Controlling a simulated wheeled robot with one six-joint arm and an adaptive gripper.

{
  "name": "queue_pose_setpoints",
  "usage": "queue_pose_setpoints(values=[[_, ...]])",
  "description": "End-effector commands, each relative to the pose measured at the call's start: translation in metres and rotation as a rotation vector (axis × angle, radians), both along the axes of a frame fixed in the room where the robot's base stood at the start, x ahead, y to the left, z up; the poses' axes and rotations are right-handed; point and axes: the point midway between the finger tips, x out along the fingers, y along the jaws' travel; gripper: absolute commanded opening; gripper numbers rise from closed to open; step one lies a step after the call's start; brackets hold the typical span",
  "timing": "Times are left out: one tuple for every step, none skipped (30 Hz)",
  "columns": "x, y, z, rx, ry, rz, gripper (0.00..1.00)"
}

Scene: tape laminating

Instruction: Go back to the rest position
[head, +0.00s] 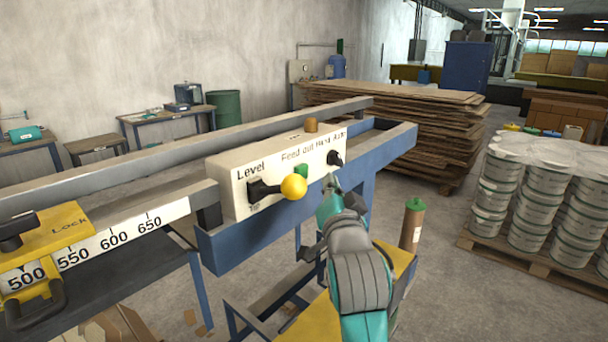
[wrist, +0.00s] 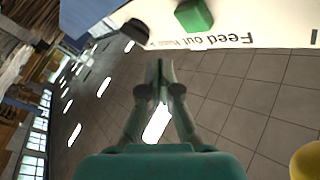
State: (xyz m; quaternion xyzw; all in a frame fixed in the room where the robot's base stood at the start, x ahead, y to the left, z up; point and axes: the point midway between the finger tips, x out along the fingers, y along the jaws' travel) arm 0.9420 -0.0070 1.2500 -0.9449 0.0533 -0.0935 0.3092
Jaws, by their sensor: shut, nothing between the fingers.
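My gripper (head: 331,181) is in front of the right part of the white control box (head: 232,174), just below the black switch (head: 335,158). In the wrist view its fingers (wrist: 159,72) are together and empty, with floor behind them. The fingertips appear apart from the box. The box carries a green button (head: 301,171) and a black lever with a yellow ball knob (head: 293,187), left of my gripper. The wrist view also shows the green button (wrist: 194,15), the black switch (wrist: 135,31) and part of the yellow knob (wrist: 307,160).
A blue beam (head: 395,149) runs under the box. A yellow clamp (head: 48,238) sits on the numbered rail at left. A brown cylinder with a green top (head: 412,224) stands right of my arm. Stacked boards (head: 400,120) and palletised buckets (head: 530,200) stand beyond. Open floor lies between.

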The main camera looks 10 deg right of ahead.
Motion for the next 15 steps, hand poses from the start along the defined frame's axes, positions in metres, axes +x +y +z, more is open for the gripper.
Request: queue_pose_setpoints(values=[[-0.0034, -0.0029, 0.0003, 0.0, -0.001, -0.002, 0.0], [-0.0048, -0.004, 0.0002, -0.001, -0.001, -0.002, 0.0], [-0.0063, -0.0051, 0.0001, -0.001, -0.001, -0.002, 0.0], [-0.0071, -0.0056, 0.0, -0.001, 0.0, -0.002, 0.0], [-0.0078, -0.0059, -0.0002, -0.001, 0.0, -0.002, 0.0], [-0.0084, -0.0062, -0.0001, -0.001, 0.0, -0.002, 0.0], [-0.0086, -0.0062, -0.0001, -0.001, 0.0, -0.002, 0.0], [-0.0087, -0.0062, -0.0001, -0.001, -0.001, -0.001, 0.0], [-0.0086, -0.0062, -0.0001, -0.001, -0.001, -0.001, 0.0], [-0.0086, -0.0061, 0.0, -0.001, 0.0, 0.0, 0.0], [-0.0085, -0.0061, -0.0001, -0.001, 0.0, 0.0, 0.0], [-0.0085, -0.0061, -0.0001, -0.001, 0.0, 0.0, 0.0], [-0.0084, -0.006, 0.0, -0.001, 0.0, 0.0, 0.0], [-0.0085, -0.0061, -0.0005, -0.001, 0.0, 0.0, 0.0], [-0.0087, -0.006, -0.0022, -0.003, 0.002, -0.001, 0.0]])
